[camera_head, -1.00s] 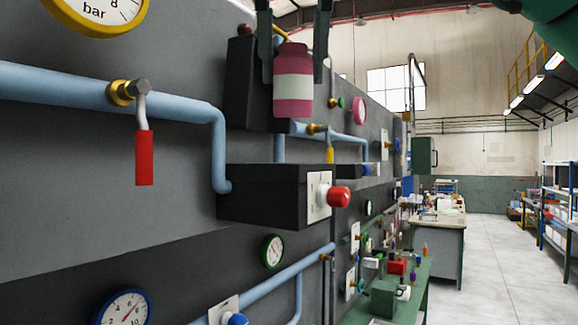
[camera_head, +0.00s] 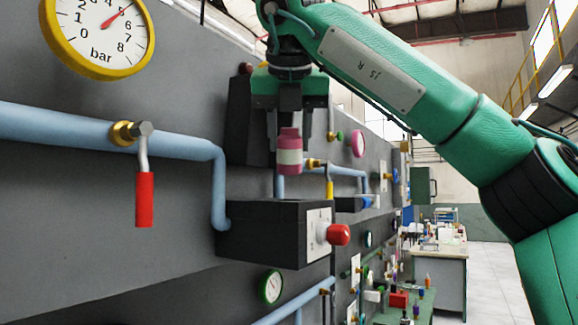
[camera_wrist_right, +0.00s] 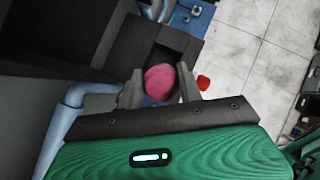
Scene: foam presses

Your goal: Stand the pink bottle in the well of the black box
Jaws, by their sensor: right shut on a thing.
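The pink bottle (camera_head: 289,157) has a pale label band and hangs upright. My right gripper (camera_head: 289,146) is shut on it, with one finger on each side. In the head view the bottle is just above the black box (camera_head: 262,232), apart from its top face. The box sticks out from the grey panel and has a red knob on its front. In the right wrist view the bottle's pink top (camera_wrist_right: 159,80) is between the fingers, and the dark well (camera_wrist_right: 165,57) shows partly behind it. The well's inside is mostly hidden. My left gripper is not in view.
A blue pipe (camera_head: 190,147) bends down the panel just left of the box. A red-handled valve (camera_head: 145,198) and a yellow-rimmed gauge (camera_head: 98,38) are farther left. The red knob (camera_head: 338,234) juts out at the box's right. The floor at far right is open.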

